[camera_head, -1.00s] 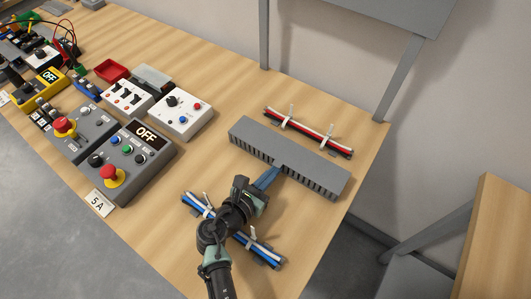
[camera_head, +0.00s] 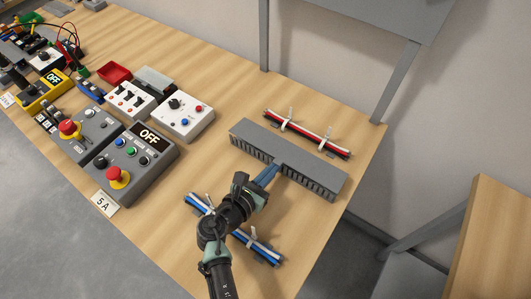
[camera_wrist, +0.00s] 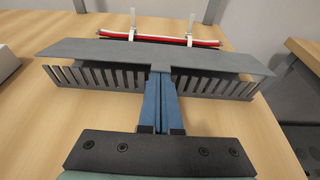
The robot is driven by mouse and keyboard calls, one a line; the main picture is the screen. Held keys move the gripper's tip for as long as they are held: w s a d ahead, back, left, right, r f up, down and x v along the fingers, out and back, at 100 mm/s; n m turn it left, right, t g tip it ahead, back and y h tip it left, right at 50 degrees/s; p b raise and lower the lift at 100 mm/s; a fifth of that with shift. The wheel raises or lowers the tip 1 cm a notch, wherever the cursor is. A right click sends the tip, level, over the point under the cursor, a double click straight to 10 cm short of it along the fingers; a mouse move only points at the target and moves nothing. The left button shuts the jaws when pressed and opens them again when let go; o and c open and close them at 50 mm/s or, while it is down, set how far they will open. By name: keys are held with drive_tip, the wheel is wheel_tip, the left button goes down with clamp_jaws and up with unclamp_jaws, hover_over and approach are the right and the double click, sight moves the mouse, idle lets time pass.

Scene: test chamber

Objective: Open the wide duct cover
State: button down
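The wide duct cover (camera_head: 290,157) is a long flat grey plate over the slotted grey duct (camera_head: 318,187) near the bench's right end. In the wrist view the cover (camera_wrist: 110,55) spans most of the picture, above the comb-like duct wall (camera_wrist: 225,88). A short grey tab (camera_wrist: 161,68) sticks out from the middle of its near edge. My gripper (camera_wrist: 160,82) has its blue fingers close together on this tab; the fingertips are partly hidden by it. In the head view my gripper (camera_head: 272,171) reaches the near side of the cover. Dark gaps show under the cover's near edge.
A red, white and black cable bundle (camera_head: 308,133) lies behind the duct. A blue and white bundle (camera_head: 262,250) lies in front, partly under my arm. Control boxes, including a grey one (camera_head: 135,160) and a white one (camera_head: 180,117), stand to the left. A grey frame post (camera_head: 398,80) rises behind.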

sight(279, 160)
drive_tip(key=shift+r+p, duration=0.45)
drive_tip(key=shift+r, duration=0.1)
drive_tip(key=shift+w+d+r, duration=0.1)
drive_tip(key=shift+r, duration=0.05)
drive_tip(key=shift+w+d+r+p, duration=0.4)
drive_tip(key=shift+w+r+p, duration=0.2)
drive_tip(key=shift+r, duration=0.1)
drive_tip(key=shift+w+d+r+p, duration=0.35)
drive_tip(key=shift+w+r+p, duration=0.2)
drive_tip(key=shift+r, duration=0.1)
drive_tip(key=shift+s+a+p, duration=0.4)
drive_tip(key=shift+s+a, duration=0.3)
drive_tip(key=shift+s, duration=0.25)
drive_tip(key=shift+s+a+p, duration=0.4)
drive_tip(key=shift+s+a, duration=0.25)
drive_tip(key=shift+s, duration=0.35)
drive_tip(key=shift+s+a+p, duration=0.4)
drive_tip(key=shift+s+a, duration=0.3)
drive_tip(key=shift+s, duration=0.25)
